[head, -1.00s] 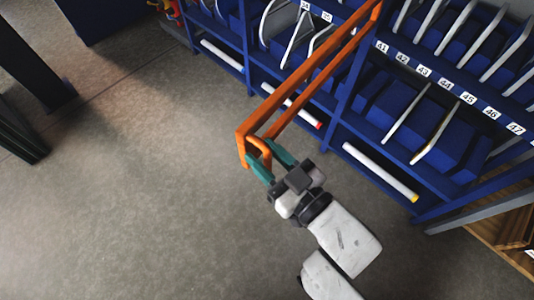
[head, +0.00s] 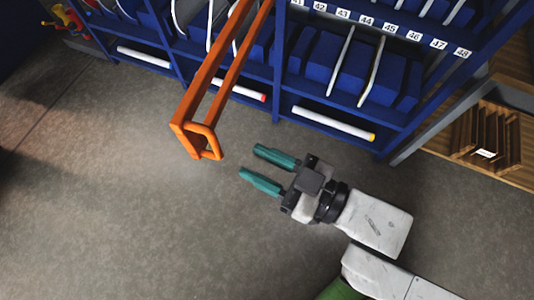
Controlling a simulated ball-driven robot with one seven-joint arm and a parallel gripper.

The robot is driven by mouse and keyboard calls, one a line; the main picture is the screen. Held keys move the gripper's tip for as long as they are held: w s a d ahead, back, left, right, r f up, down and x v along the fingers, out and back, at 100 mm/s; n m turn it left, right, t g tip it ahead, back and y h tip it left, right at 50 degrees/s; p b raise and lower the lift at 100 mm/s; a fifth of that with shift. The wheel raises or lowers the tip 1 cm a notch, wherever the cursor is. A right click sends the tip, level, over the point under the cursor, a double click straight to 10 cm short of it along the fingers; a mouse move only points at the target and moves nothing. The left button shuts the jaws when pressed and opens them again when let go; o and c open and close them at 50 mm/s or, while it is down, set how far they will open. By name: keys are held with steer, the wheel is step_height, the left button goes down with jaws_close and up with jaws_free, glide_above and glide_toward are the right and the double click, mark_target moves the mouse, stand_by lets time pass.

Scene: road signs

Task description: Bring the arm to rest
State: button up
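My gripper (head: 258,163) has two teal fingers, spread apart with nothing between them. It is over the concrete floor in the middle of the head view, pointing left. My white arm reaches in from the lower right, bent at a joint near the bottom edge. The nearest thing to the gripper is an orange frame (head: 203,85), whose lower end with a handle-like loop is to the upper left of the fingertips. A gap of floor shows between fingers and loop.
A blue shelf rack (head: 284,75) with numbered slots and upright plates runs along the top. White tubes (head: 333,123) lie on its lower level. A wooden rack (head: 487,140) stands at the right. The floor (head: 120,200) at left and below is clear.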

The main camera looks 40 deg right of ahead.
steer(key=shift+s+d, duration=0.15)
steer(key=shift+s, duration=0.2)
stand_by(0.4)
steer(key=w+d+f+m+g+h, duration=0.1)
steer(key=d+f+m+g+h, duration=0.1)
steer(key=d+f+g+h, duration=0.45)
steer(key=w+d+f+m+g+h, duration=0.15)
steer(key=d+f, duration=0.25)
steer(key=f, duration=0.5)
steer(key=s+d+f+m+g, duration=0.1)
steer(key=s+d+f+g, duration=0.3)
steer(key=s+g, duration=0.3)
steer(key=shift+s+d+f+m, duration=0.4)
steer(key=shift+s+f, duration=0.4)
steer(key=shift+s, duration=0.35)
steer(key=shift+o, duration=0.4)
